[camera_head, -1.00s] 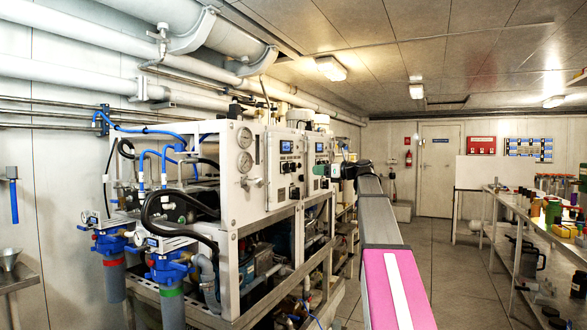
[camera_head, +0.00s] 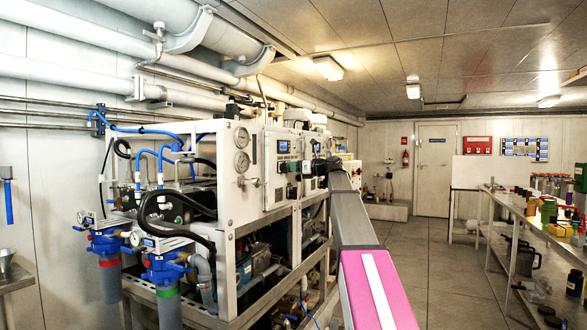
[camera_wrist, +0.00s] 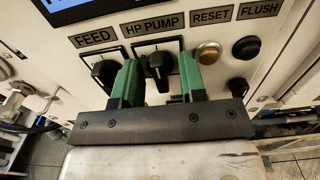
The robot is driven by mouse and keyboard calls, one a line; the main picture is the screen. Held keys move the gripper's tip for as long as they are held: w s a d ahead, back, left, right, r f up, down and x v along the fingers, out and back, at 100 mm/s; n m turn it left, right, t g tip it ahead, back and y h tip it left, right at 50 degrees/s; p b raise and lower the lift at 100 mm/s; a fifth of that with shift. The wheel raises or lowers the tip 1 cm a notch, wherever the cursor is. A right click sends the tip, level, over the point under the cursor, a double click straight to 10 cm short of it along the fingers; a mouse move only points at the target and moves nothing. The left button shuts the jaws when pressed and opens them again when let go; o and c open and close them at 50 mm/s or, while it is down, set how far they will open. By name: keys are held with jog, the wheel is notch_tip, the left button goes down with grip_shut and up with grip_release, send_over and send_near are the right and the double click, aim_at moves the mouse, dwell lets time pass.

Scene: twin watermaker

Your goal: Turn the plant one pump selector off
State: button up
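The HP PUMP selector (camera_wrist: 158,67) is a black knob under its label on a pale control panel (camera_wrist: 225,58). A plant number is not readable here. My gripper (camera_wrist: 160,72) has two green fingers, one on each side of this knob, with small gaps visible; it is open. The left finger partly covers the area between the FEED knob (camera_wrist: 104,72) and the HP PUMP knob. In the head view my gripper (camera_head: 297,166) is small at the front of the nearer panel, and the knobs there are partly hidden. The selector's exact setting is hard to read.
The gold RESET button (camera_wrist: 208,52) and black FLUSH button (camera_wrist: 246,48) sit right of the selector. A blue display (camera_wrist: 85,8) is above. In the head view, a laden bench (camera_head: 535,225) stands right; the floor (camera_head: 430,265) between is clear.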

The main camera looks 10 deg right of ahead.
jog(key=c, duration=0.6)
jog(key=shift+n, duration=0.3)
jog(key=n, duration=1.1)
jog(key=shift+a, duration=0.1)
jog(key=shift+n, duration=0.3)
jog(key=o, duration=0.6)
